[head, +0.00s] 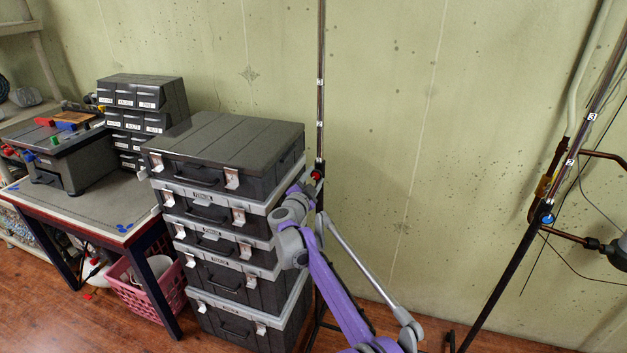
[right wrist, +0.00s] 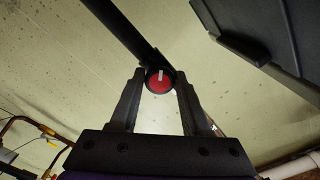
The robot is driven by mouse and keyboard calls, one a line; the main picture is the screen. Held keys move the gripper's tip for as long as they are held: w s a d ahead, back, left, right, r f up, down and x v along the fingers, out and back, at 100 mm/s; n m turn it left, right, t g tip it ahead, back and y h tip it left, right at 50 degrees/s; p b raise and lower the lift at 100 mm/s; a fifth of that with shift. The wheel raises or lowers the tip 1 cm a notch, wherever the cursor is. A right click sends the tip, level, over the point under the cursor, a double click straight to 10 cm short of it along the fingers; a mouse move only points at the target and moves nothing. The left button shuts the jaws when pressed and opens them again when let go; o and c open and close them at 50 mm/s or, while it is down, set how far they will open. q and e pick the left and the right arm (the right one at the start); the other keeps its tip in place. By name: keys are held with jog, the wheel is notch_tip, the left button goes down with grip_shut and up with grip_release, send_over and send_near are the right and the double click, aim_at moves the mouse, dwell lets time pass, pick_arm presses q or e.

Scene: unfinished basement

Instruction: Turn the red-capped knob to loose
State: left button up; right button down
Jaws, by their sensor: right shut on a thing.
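The red-capped knob (head: 316,175) sits on the dark upright pole (head: 320,120) beside the stack of cases. In the right wrist view the knob (right wrist: 157,84) shows its red face with a short white mark pointing toward the top of the picture. My right gripper (head: 306,188) is at the knob, and in the right wrist view its two fingers (right wrist: 157,92) stand on either side of it, shut on it. In the head view my wrist hides part of the pole below the knob. My left gripper is not in view.
A stack of dark cases (head: 225,152) stands close to the left of the pole. A second pole (head: 575,150) with a blue-capped knob (head: 547,219) leans at the right. A workbench (head: 85,205) is at the left.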

jog(key=n, duration=0.4)
jog(key=shift+f+n+b, duration=0.1)
jog(key=shift+n+b, duration=0.2)
jog(key=shift+b, duration=0.05)
jog(key=n, duration=0.4)
jog(key=shift+d+b, duration=0.1)
jog(key=shift+b, duration=0.2)
jog(key=shift+n, duration=0.4)
jog(key=shift+c, duration=1.9)
grip_release()
jog(key=b+v, duration=0.1)
jog(key=v, duration=1)
